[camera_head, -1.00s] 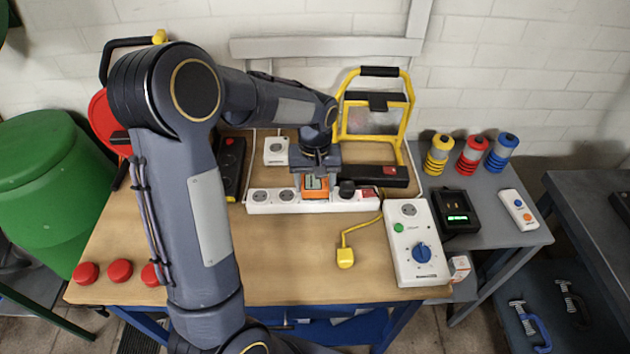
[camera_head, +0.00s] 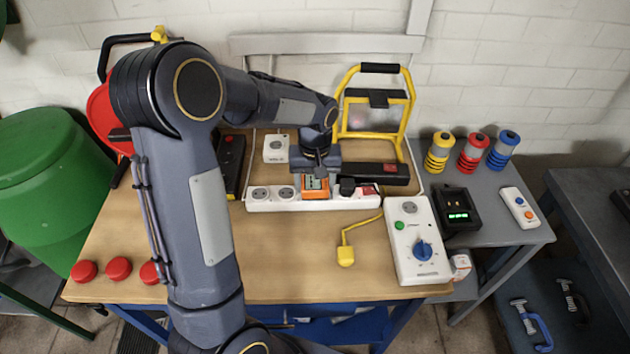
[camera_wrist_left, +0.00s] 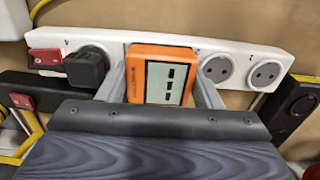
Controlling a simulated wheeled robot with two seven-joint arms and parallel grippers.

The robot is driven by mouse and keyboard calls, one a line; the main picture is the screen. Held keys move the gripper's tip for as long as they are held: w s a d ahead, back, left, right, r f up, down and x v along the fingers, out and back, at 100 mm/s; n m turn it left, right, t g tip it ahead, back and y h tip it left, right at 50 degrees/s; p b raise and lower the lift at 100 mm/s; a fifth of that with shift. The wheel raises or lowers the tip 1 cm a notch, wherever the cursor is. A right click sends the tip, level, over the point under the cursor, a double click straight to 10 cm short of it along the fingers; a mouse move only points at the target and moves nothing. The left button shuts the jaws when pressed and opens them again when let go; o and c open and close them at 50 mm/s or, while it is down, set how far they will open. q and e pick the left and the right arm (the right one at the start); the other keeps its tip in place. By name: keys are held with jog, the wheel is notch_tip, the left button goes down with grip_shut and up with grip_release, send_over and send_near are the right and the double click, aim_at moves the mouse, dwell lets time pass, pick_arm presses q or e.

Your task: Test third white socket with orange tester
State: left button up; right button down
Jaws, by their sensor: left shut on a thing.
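The white power strip (camera_head: 320,203) lies along the table. The wrist view shows the strip (camera_wrist_left: 215,43) upside down, with round sockets marked 1 (camera_wrist_left: 265,74) and 2 (camera_wrist_left: 217,68) bare. The orange tester (camera_head: 315,189) sits at the third place, between socket 2 and a black plug (camera_wrist_left: 86,66). It covers that socket, so I cannot see whether its pins are fully in. Its grey screen (camera_wrist_left: 165,84) shows several dark bars. My left gripper (camera_head: 315,177) is shut on the tester, with one finger on each side. My right gripper is not in view.
A red switch (camera_wrist_left: 45,57) is at the strip's end beyond the black plug. A yellow work lamp (camera_head: 374,110) stands behind. Red caps (camera_head: 118,268) are at front left.

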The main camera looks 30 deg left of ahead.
pick_arm(q)
jog(key=o, duration=1.4)
notch_tip(320, 180, up, 7)
jog(key=shift+r, duration=0.35)
